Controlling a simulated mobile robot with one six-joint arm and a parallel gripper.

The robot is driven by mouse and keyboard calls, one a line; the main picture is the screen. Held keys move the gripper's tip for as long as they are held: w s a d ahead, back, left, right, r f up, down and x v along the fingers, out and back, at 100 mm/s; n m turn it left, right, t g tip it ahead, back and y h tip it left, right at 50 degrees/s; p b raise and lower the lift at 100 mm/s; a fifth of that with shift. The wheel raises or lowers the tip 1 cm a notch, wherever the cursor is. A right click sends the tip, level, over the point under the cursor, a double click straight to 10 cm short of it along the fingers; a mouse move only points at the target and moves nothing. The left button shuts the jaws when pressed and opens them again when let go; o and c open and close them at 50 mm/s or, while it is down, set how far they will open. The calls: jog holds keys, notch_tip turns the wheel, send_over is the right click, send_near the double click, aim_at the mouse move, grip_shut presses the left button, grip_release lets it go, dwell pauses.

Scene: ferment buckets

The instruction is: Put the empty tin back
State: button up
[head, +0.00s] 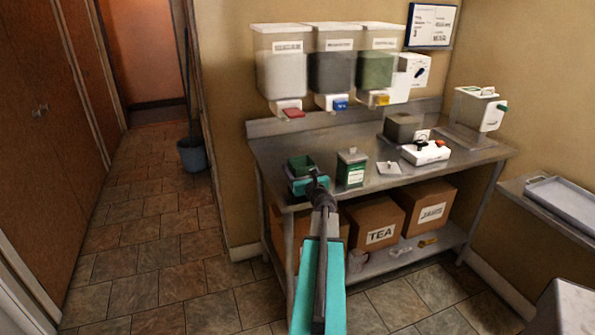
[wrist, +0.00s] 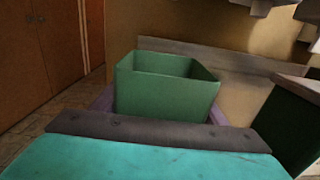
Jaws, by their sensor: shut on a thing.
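An open green tin (head: 301,163) is at the left end of the steel table (head: 270,160). My gripper (head: 309,182) is shut on it, reaching in from the front. In the wrist view the tin (wrist: 165,97) stands upright between the purple-grey fingers, its lid off. Its upper inner walls show and no contents are visible, but its bottom is hidden. I cannot tell whether it touches the table. A second green tin (head: 351,170), with a white label and a lid with a knob, stands just right of it. Its dark side (wrist: 288,128) shows at the right of the wrist view.
Three wall dispensers hang above, with red (head: 292,113), blue (head: 340,105) and yellow (head: 381,100) outlets. A small pale lid (head: 389,168), a white device (head: 425,152) and a grey container (head: 400,128) are further right.

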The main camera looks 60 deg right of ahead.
aim_at(301, 175)
jog(key=shift+f, duration=0.1)
jog(key=o, duration=1.2)
jog(key=shift+o, duration=0.2)
jog(key=shift+r, duration=0.2)
jog(key=shift+b+v, duration=1.35)
jog(key=shift+v, duration=3.65)
jog(key=shift+p+v, duration=0.45)
jog(key=shift+v, duration=0.6)
jog(key=shift+f, duration=0.1)
